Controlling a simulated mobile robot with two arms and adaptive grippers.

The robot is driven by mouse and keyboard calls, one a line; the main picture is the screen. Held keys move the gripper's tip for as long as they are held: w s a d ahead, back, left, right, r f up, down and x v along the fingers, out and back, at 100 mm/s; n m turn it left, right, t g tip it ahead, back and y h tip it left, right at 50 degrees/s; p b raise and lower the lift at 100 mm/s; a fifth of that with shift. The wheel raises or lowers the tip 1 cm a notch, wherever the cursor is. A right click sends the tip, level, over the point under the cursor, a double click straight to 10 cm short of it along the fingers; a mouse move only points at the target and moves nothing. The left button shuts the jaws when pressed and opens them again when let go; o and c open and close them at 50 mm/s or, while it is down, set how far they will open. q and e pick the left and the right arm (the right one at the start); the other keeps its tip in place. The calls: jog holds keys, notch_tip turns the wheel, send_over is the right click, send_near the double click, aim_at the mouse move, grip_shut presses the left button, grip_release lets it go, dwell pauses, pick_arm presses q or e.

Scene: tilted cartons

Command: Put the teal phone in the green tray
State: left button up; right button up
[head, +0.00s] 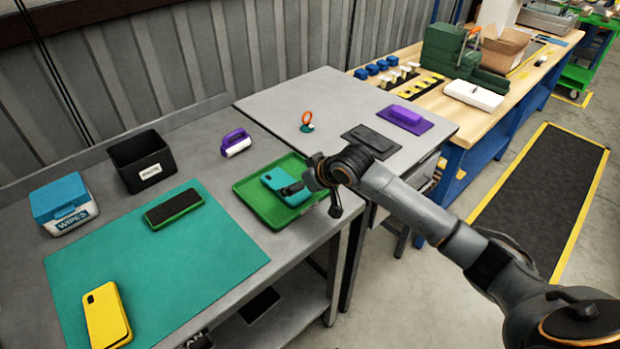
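The teal phone (274,179) lies in the green tray (247,193), tilted slightly in the picture, with its right part partly covered by my gripper. The tray sits at the right end of the grey workbench, beside the teal mat. My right gripper (314,199) is over the tray's right side. Its fingers are spread apart: one reaches over the phone, the other hangs down near the tray's right edge. Whether a finger touches the phone is unclear. My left gripper is not in view.
On the teal mat (190,255) lie a yellow phone (107,314) and a green phone with a dark face (174,208). A wipes box (64,203), a black bin (141,161) and a purple-handled tool (236,143) stand behind. A grey table (330,95) adjoins at the right.

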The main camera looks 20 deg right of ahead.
jog(key=v, duration=0.6)
dwell(0.3)
